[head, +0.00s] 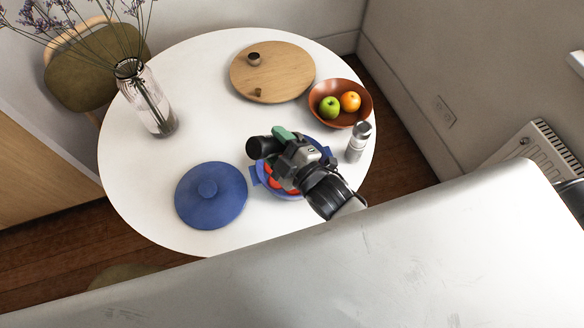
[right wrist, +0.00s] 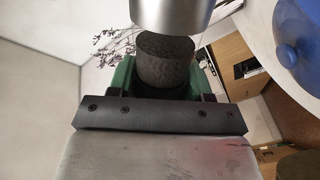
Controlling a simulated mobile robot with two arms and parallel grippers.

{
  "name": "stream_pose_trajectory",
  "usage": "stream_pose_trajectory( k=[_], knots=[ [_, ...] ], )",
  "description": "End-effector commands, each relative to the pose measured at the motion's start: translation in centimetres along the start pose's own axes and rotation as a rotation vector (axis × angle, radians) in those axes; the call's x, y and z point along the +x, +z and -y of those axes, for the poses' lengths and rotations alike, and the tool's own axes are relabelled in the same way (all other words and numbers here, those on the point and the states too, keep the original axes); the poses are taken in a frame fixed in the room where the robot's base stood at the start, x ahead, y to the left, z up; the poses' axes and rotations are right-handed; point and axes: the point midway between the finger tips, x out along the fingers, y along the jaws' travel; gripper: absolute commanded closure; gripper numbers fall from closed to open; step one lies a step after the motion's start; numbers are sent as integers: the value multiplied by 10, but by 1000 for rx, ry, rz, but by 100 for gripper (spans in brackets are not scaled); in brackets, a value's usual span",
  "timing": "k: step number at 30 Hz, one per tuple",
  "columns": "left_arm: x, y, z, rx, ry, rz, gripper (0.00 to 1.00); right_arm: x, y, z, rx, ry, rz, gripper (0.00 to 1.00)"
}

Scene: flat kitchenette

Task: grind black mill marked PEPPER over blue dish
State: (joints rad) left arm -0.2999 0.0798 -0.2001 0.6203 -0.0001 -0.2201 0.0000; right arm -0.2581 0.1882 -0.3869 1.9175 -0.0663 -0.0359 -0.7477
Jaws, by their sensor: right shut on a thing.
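My right gripper (head: 284,142) is shut on a black mill (head: 261,148), which also shows in the right wrist view (right wrist: 165,62) between the green finger pads. The mill looks tilted, its dark end pointing left; no marking on it is readable. It is held above the upper left side of the blue dish (head: 256,177). The dish stands on the table and holds red food (head: 270,182). My gripper and wrist hide much of the dish. My left gripper is not in view.
On the white table (head: 200,90), a blue lid (head: 211,195) lies left of the dish. A silvery mill (head: 358,142) and a fruit bowl (head: 365,108) are at right. A round wooden board (head: 285,75) is at the back, a flower vase (head: 150,105) at left.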

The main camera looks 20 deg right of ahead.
Motion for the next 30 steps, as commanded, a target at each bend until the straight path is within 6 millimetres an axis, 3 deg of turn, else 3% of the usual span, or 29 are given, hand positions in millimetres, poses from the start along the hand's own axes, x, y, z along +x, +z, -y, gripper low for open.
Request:
stream_pose_trajectory(
  k=[14, 30],
  knots=[
    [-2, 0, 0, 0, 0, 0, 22, -2, 4, -5, 0, 2, -2, 82],
    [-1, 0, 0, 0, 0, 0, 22, 12, 0, -1, 1, 2, -2, 82]
  ],
)
